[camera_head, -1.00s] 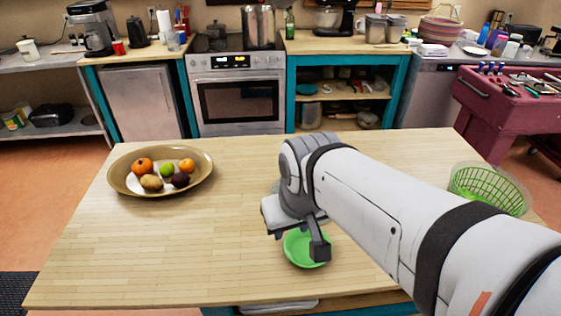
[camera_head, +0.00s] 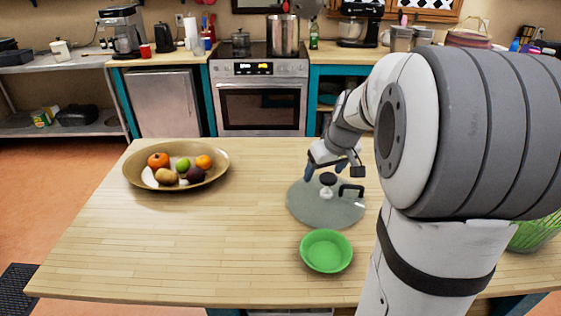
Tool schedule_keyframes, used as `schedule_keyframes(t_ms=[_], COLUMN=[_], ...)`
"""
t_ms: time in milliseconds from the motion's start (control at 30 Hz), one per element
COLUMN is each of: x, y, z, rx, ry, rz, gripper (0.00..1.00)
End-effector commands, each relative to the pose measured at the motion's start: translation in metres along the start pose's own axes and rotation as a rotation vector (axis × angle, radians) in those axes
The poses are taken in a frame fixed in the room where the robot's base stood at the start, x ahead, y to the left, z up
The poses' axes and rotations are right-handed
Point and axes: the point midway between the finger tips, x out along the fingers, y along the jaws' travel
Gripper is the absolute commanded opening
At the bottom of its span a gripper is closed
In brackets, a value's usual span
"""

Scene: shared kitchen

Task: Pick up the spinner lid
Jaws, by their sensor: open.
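The spinner lid (camera_head: 318,212) is a grey, see-through round disc with a dark-topped knob (camera_head: 327,180) at its middle. It lies on the wooden table right of centre, behind the green bowl. My gripper (camera_head: 330,183) is open over the lid, with one dark finger to each side of the knob. I cannot tell whether the fingers touch the knob or the lid. My arm hides what lies to the right of the lid.
A small green bowl (camera_head: 326,252) sits in front of the lid. A brown fruit bowl (camera_head: 215,165) stands at the back left. A green basket (camera_head: 537,234) shows partly behind my arm at the right. The table's left and front middle are clear.

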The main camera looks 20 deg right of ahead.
Motion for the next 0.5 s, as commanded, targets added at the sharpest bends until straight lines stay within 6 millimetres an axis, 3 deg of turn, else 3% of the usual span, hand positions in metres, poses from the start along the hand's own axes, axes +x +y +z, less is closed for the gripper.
schedule_keyframes(t_ms=[33, 200, 500], x=[0.018, 0.04, 0.07], y=[0.017, 0.045, 0.051], z=[-0.004, -0.016, -0.019], rx=[0.002, -0.011, -0.013], ry=[0.003, 0.02, 0.021], rz=[0.001, 0.007, 0.006], gripper=[0.72, 0.72, 0.72])
